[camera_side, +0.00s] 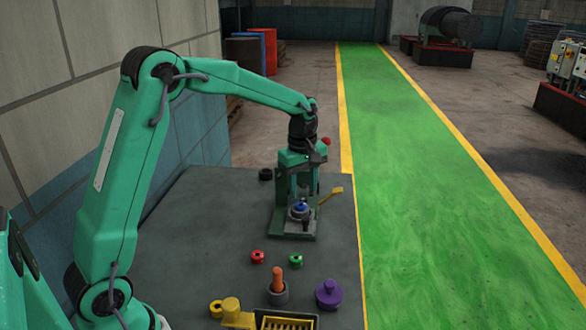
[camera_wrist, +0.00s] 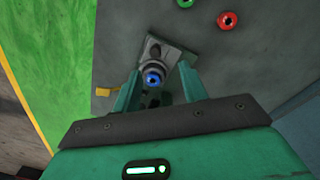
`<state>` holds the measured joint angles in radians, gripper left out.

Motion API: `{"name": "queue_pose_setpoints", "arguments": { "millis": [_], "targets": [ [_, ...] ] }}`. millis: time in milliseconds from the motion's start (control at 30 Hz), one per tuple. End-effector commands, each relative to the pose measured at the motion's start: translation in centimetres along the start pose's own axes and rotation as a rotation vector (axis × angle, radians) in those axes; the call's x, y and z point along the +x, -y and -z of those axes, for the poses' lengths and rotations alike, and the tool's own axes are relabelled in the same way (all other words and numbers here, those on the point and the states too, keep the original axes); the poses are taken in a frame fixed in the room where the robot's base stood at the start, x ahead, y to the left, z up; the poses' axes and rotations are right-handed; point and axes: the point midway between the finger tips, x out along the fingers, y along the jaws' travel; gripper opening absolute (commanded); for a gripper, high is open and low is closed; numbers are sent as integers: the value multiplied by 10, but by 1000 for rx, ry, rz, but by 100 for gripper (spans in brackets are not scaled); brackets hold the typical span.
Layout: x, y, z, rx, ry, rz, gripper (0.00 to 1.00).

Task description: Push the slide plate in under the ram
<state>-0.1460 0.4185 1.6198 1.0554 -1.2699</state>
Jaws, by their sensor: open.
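My gripper (camera_side: 300,190) points down over a small press-like fixture at the far part of the dark table. In the wrist view the two green fingers of my gripper (camera_wrist: 160,92) stand apart, with nothing clasped between them that I can make out. A round grey piece with a blue top (camera_side: 301,207) sits between and below the fingers; the blue top also shows in the wrist view (camera_wrist: 153,79). It stands on a grey plate (camera_side: 294,232), whose bare part shows in the wrist view (camera_wrist: 180,50). I cannot tell the slide plate from its base, and the ram is hidden.
A yellow handle (camera_side: 331,195) sticks out right of the fixture. A black ring (camera_side: 265,174) lies behind. Red (camera_side: 257,257) and green (camera_side: 296,260) pieces, an orange peg (camera_side: 279,275), a purple knob (camera_side: 329,294) and yellow parts (camera_side: 232,312) stand nearer. Table between is clear.

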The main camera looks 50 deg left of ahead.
Motion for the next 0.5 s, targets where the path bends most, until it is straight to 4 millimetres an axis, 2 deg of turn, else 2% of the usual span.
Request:
{"name": "queue_pose_setpoints", "arguments": {
  "millis": [33, 200, 500],
  "targets": [
    [10, -5, 4, -35, 4, 13, 43],
    [28, -15, 12, -125, 9, 39, 43],
    [35, -18, 14, -157, 11, 47, 43]
  ]
}}
